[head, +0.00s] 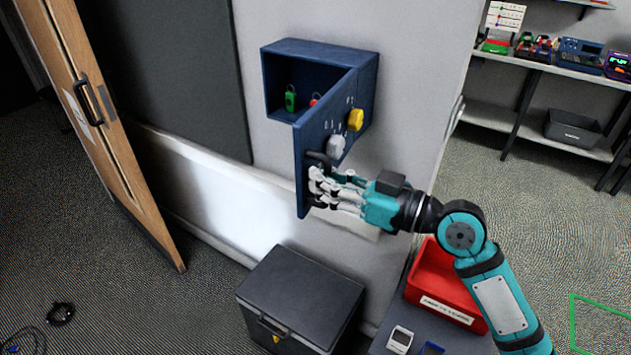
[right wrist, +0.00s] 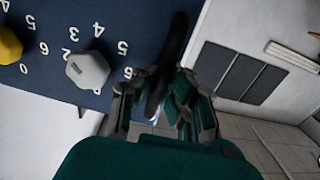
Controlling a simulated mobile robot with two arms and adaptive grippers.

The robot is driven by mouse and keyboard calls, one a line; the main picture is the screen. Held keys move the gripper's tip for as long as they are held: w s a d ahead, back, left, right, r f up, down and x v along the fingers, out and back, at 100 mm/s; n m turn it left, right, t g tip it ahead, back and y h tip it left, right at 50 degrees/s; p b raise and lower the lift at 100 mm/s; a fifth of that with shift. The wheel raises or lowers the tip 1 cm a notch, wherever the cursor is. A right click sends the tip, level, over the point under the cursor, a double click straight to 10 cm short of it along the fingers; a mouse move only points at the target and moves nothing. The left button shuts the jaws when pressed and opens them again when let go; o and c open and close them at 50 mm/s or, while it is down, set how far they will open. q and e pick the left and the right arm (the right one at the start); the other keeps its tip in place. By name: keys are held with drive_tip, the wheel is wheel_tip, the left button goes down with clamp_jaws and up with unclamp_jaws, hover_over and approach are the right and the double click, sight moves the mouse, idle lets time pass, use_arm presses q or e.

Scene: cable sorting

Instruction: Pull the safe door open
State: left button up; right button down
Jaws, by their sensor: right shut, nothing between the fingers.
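The blue safe (head: 318,50) is mounted on the wall, and its door (head: 313,138) stands swung well open toward me, hinged on the right. The door carries a yellow knob (head: 355,119), a grey knob (head: 336,146) and a dark curved handle (head: 318,158). My right gripper (head: 319,188) is at the handle near the door's free edge, its fingers shut with nothing held between them. In the right wrist view the dark handle (right wrist: 174,45) runs down between and behind the fingers; exact contact is hard to tell. My left gripper is not in view.
Inside the safe are a green padlock-like item (head: 290,98) and a partly hidden red one (head: 315,100). A dark chest (head: 300,290) and a red bin (head: 438,290) stand below. A wooden door (head: 100,110) is at left; shelves (head: 545,66) are at right.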

drive_tip(key=shift+a, duration=0.1)
drive_tip(key=c, duration=1.3)
unclamp_jaws()
drive_tip(key=shift+c, duration=0.2)
drive_tip(key=v, duration=1.2)
